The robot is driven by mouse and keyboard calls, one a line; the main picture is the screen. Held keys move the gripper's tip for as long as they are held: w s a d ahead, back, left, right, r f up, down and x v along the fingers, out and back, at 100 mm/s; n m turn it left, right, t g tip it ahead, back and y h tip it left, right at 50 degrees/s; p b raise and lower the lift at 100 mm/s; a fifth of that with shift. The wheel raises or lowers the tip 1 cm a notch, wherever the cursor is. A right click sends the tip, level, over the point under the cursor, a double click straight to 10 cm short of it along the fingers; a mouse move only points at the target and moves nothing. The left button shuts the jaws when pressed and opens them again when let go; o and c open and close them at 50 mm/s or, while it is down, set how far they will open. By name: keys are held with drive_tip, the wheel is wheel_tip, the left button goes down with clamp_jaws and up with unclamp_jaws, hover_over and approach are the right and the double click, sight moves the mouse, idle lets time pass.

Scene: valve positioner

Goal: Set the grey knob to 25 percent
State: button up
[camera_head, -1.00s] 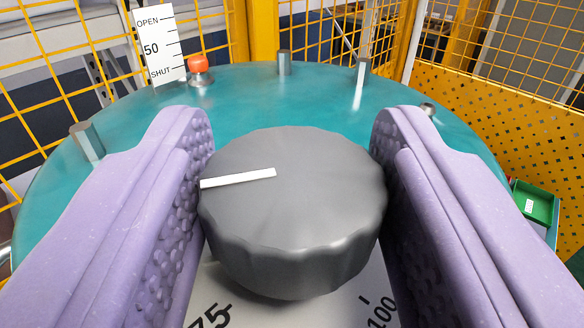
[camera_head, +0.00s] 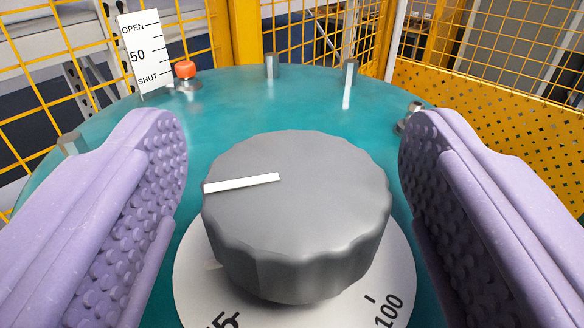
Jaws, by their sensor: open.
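The grey knob (camera_head: 298,215) stands in the middle of the view on a white dial plate (camera_head: 395,275). A white pointer line on its top runs from near the centre to the left edge. On the dial I see "100" at the lower right and a partly hidden "75" at the lower left; the other marks are hidden behind the knob. My gripper (camera_head: 292,165) is open, with one purple padded finger on each side of the knob. Clear gaps show between both fingers and the knob, and neither touches it.
The dial sits on a round teal housing (camera_head: 225,110) with several metal posts near its rim. A white scale plate (camera_head: 142,52) reading OPEN, 50 and SHUT stands at the back left beside an orange-capped indicator (camera_head: 185,70). Yellow mesh fencing (camera_head: 490,110) lies beyond.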

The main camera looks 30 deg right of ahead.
sight(291, 271)
drive_tip(key=v, duration=0.8)
drive_tip(key=shift+w, duration=0.15)
